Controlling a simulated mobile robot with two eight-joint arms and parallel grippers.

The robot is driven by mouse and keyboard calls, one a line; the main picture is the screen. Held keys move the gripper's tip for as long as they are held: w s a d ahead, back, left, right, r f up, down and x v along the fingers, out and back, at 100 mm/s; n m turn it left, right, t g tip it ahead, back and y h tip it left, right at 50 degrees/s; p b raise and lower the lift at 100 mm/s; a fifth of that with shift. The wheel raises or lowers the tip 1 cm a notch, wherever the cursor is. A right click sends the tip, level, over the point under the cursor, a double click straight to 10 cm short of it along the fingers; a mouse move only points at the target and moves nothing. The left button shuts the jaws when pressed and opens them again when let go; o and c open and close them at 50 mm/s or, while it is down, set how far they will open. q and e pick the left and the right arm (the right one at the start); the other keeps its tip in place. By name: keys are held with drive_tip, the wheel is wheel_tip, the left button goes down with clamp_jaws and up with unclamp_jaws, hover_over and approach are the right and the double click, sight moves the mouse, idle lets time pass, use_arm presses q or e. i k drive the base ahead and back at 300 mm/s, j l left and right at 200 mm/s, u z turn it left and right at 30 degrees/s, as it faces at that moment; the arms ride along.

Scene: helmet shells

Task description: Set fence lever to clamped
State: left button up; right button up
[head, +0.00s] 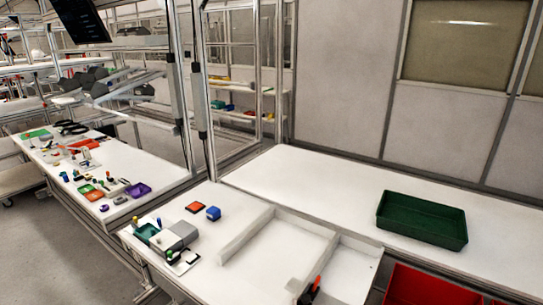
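A pale raised fence (247,236) stands on the white bench top, with low walls forming a bay open towards the front. An orange and black part (315,285) stands at the front of the bay, beside a small grey block. It may be the fence lever, but it is too small to tell whether it is clamped or released. Neither of my grippers shows in the head view.
A dark green tray (422,220) stands on the bench to the right. A red bin (420,286) is at the lower right edge. Grey blocks (175,237), a blue block (213,213) and an orange-topped piece (195,207) lie left of the fence. Bench between is clear.

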sight(318, 279)
drive_tip(key=i+j+z, duration=0.2)
drive_tip(key=z, duration=0.2)
drive_tip(key=i+j+z, duration=0.6)
drive_tip(key=z, duration=0.15)
